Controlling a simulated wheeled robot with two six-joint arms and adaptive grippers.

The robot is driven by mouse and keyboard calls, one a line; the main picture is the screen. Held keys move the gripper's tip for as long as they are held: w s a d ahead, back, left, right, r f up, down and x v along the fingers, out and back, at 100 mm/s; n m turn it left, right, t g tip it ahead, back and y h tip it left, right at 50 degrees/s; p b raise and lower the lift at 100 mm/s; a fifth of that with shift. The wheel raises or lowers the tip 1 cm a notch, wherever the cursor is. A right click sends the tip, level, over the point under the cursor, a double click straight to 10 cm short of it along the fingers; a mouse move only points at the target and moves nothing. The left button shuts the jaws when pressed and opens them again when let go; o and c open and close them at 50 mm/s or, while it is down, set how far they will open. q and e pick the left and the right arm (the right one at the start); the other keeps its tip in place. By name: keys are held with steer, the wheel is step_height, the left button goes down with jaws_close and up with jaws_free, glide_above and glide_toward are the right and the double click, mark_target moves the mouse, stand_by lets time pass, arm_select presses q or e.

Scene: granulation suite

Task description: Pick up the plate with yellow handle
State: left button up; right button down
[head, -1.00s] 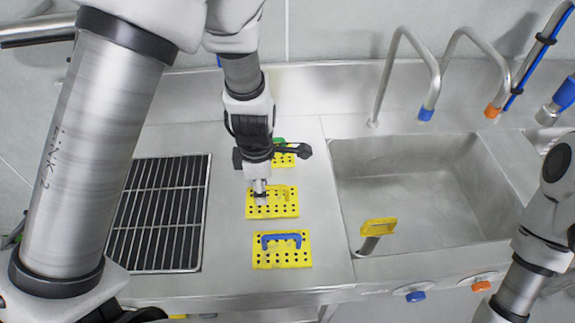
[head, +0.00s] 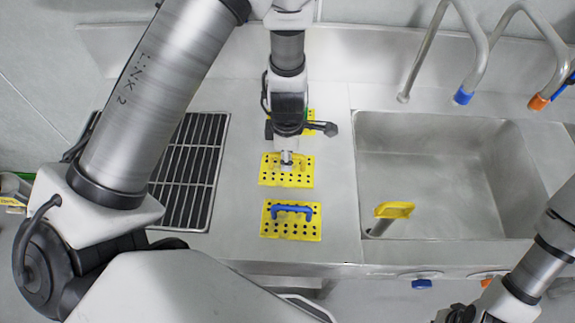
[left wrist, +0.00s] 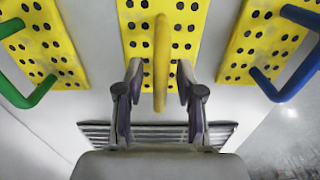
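The plate with yellow handle (head: 300,178) is a yellow, perforated plate lying flat on the steel counter, in the middle of a row of three. Its yellow handle (left wrist: 161,55) stands up in the left wrist view. My left gripper (head: 287,160) points down over this plate. In the left wrist view its fingers (left wrist: 158,88) are open, one on each side of the handle, with gaps visible between fingers and handle. My right gripper (head: 458,313) is at the bottom edge, dark and partly cut off, so its fingers cannot be made out.
A plate with a blue handle (head: 291,226) lies nearer. A green-handled plate (left wrist: 40,50) lies behind, mostly hidden in the head view. A dark grate (head: 190,170) is left; a sink (head: 440,175) with a yellow-topped object (head: 393,210) at its edge is right.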

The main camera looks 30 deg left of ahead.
arm_select(q)
steer(key=shift+s+r, duration=0.1)
steer(key=shift+s, duration=0.05)
jaws_close()
